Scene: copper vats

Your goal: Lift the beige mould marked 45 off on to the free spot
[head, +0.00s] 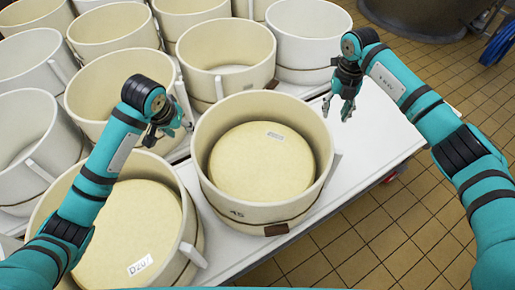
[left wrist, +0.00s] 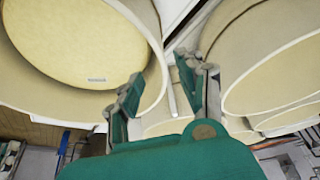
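The beige mould marked 45 (head: 232,208) is a round tub at the front right of the white table, with a pale labelled disc (head: 262,165) inside. It seems to be the tub at left in the left wrist view (left wrist: 148,22). My left gripper (head: 172,130) is open at its upper left rim. In the left wrist view its fingers (left wrist: 158,84) are spread near that rim; whether they straddle the wall is unclear. My right gripper (head: 338,110) has spread fingers beyond the upper right rim, apart from it. The free spot is the bare white tabletop (head: 377,122) at right.
Several similar tubs crowd the table to the left and behind, including an empty one (head: 228,57) behind and one with a labelled disc (head: 130,230) at front left. Tiled floor (head: 400,225) lies beyond the table edge. A large vat (head: 420,14) and a blue hose reel (head: 500,42) stand at the back right.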

